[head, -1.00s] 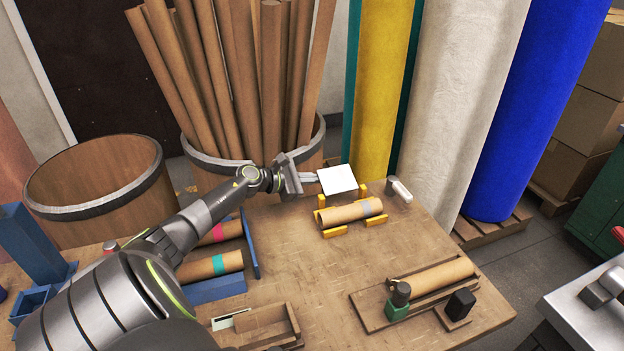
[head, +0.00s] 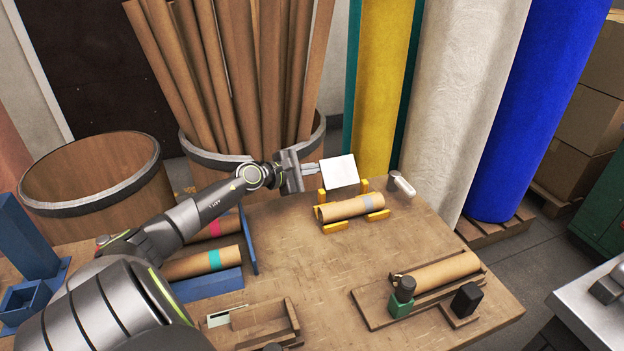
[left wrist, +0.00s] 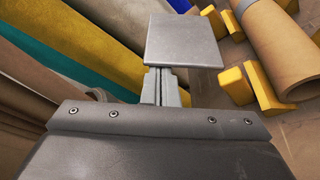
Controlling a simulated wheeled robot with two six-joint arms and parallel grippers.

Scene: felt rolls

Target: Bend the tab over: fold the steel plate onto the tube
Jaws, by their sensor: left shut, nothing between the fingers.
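The steel plate (head: 340,171) is a pale square, tilted up behind the tube (head: 345,208) in the head view. The brown tube has a grey band near its right end and lies on yellow supports (head: 335,227). My left gripper (head: 312,168) is shut and empty, its fingertips at the plate's left edge. In the left wrist view the plate (left wrist: 184,42) sits just beyond the fingers (left wrist: 162,85), and its edge hides their very tips, so I cannot tell if they touch. The tube (left wrist: 277,50) shows at the upper right. My right gripper is not in view.
A white-topped cylinder (head: 402,184) lies right of the supports. Blue racks stand left. The bench middle is clear.

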